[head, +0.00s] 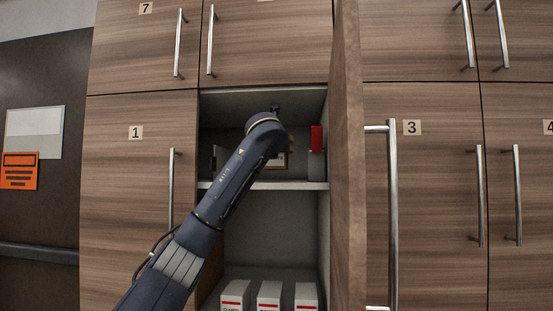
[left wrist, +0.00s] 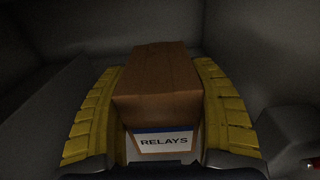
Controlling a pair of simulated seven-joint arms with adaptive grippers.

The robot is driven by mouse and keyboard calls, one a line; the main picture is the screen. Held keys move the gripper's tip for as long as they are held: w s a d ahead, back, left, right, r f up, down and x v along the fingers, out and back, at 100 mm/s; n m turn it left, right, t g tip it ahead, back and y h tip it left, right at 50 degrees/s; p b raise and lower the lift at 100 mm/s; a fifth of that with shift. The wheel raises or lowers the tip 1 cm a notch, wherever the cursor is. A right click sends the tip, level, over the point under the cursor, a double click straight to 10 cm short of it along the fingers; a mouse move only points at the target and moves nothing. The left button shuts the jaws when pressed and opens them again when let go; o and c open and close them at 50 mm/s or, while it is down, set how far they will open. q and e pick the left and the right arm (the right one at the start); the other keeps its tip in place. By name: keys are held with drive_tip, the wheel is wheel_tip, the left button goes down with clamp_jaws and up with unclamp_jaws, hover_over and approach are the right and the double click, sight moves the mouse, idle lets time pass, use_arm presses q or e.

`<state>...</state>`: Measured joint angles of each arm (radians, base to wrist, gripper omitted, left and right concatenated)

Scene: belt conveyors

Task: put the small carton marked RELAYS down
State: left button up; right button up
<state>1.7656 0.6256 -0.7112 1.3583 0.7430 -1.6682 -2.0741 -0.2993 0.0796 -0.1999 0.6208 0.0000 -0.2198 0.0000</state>
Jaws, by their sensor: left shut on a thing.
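The small carton (left wrist: 158,78) is brown with a white and blue label reading RELAYS on its near face in the left wrist view. My left gripper (left wrist: 157,92) has its yellow fingers shut on the carton's two sides. In the head view my left arm reaches into the upper compartment of the open cabinet, above its shelf (head: 312,186). There the arm mostly hides the carton (head: 281,160), and only a bit of it and of the yellow fingers shows. I cannot tell whether the carton touches the shelf. My right gripper is not in view.
A red and pale object (head: 317,140) stands at the compartment's right wall. The open door (head: 348,150) juts out on the right. Several white boxes with red stripes (head: 269,292) stand in the compartment below. Closed doors 1 (head: 120,200) and 3 (head: 430,200) flank the cabinet.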

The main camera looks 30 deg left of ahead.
use_arm(q)
drive_tip(key=shift+w+a+f, duration=0.1)
drive_tip(key=shift+w+a, duration=0.1)
drive_tip(key=shift+w, duration=0.2)
drive_tip(key=shift+f, duration=1.65)
drive_tip(key=shift+f, duration=0.15)
drive_tip(key=o, duration=1.4)
drive_tip(key=shift+c, duration=0.2)
drive_tip(key=shift+s+d, duration=0.1)
drive_tip(key=shift+s, duration=0.05)
drive_tip(key=shift+s+d, duration=0.15)
drive_tip(key=shift+s, duration=0.2)
drive_tip(key=v, duration=1.1)
